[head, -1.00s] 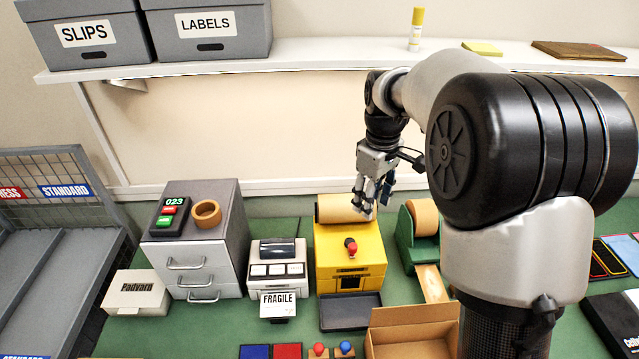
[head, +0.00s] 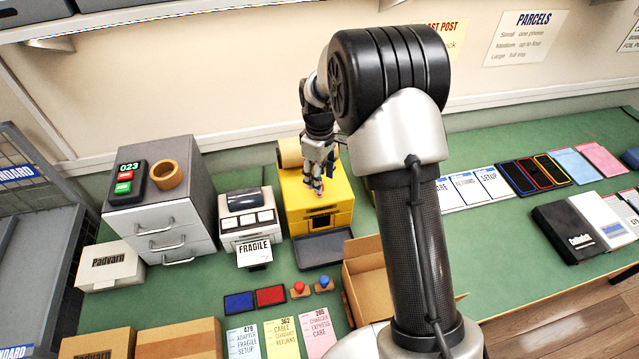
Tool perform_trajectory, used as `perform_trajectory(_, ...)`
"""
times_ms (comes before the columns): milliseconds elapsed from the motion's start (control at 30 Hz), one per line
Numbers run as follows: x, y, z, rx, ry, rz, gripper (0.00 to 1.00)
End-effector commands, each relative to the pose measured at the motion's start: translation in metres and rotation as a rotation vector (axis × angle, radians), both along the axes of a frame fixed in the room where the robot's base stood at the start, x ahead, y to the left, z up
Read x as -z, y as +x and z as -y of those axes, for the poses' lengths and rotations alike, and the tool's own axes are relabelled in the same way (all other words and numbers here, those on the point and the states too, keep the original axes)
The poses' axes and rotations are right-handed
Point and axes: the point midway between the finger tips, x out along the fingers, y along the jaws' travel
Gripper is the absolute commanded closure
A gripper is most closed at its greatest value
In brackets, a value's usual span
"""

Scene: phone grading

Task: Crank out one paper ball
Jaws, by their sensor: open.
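The yellow machine (head: 299,225) stands on the green bench with a brown paper roll (head: 288,153) on its top. A dark slot shows low on its front. The dark tray (head: 322,249) in front of it is empty, with no paper ball visible. My gripper (head: 318,190) is open and points down at the machine's upper front, over where its red-knobbed crank is. The gripper hides most of the crank; a bit of red shows beside the fingers. I cannot tell whether the fingers touch it.
A label printer (head: 249,217) with a FRAGILE label stands left of the machine, beside a grey drawer unit (head: 160,200). An open cardboard box (head: 365,283) is at the front right. My arm hides the bench right of the machine.

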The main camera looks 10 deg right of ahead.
Motion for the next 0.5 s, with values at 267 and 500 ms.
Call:
perform_trajectory(267, 0.030, 0.000, 0.000, 0.000, 0.000, 0.000, 0.59)
perform_trajectory(500, 0.032, 0.000, 0.000, 0.000, 0.000, 0.000, 0.59)
